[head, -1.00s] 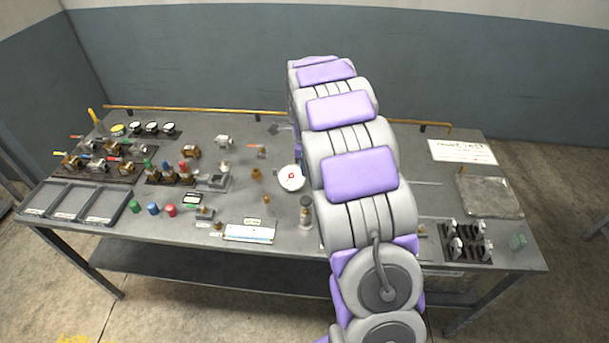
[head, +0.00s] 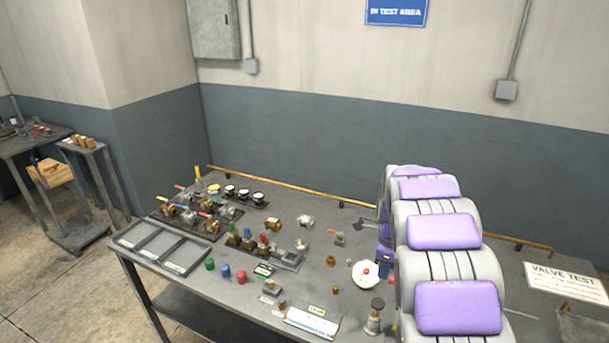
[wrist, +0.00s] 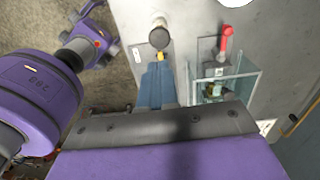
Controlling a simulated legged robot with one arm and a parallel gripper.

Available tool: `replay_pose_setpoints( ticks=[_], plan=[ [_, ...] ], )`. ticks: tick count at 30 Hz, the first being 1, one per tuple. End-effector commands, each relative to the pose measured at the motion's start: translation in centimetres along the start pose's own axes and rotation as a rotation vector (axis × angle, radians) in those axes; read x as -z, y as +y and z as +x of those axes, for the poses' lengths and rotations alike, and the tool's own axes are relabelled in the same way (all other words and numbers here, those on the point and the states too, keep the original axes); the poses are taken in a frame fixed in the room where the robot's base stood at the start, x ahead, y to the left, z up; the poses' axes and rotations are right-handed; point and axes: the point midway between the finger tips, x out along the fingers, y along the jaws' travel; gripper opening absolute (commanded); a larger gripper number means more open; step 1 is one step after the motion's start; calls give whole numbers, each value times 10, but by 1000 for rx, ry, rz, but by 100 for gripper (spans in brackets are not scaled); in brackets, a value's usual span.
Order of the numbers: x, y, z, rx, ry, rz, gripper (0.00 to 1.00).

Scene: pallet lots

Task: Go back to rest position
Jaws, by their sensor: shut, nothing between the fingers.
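My arm reaches out over the right half of the metal workbench (head: 330,222) in the head view. Its purple and grey links hide much of that side of the bench, and I cannot make out the fingertips there. In the wrist view my gripper (wrist: 158,68) shows as blue-grey fingers close together, with nothing between them. The tips point at a dark round knob (wrist: 159,38) on the bench; I cannot tell the gap between them. A red-handled valve (wrist: 226,42) stands to the right of the fingers.
A clear-walled box (wrist: 240,88) is right of the fingers in the wrist view. Left on the bench are a sectioned grey tray (head: 150,250), valves (head: 185,212) and colored caps (head: 226,271). A white round gauge (head: 366,275) lies beside my arm. A side table (head: 90,150) stands far left.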

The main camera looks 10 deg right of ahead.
Motion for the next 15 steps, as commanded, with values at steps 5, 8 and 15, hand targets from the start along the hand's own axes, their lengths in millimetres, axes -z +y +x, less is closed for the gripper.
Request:
replay_pose_setpoints(
  ticks=[5,8,15],
  plan=[
    [-3,31,-19,-5,9,-153,0],
    [-2,62,-35,-18,13,-310,0],
    [1,145,-64,-52,14,-722,0]
  ],
)
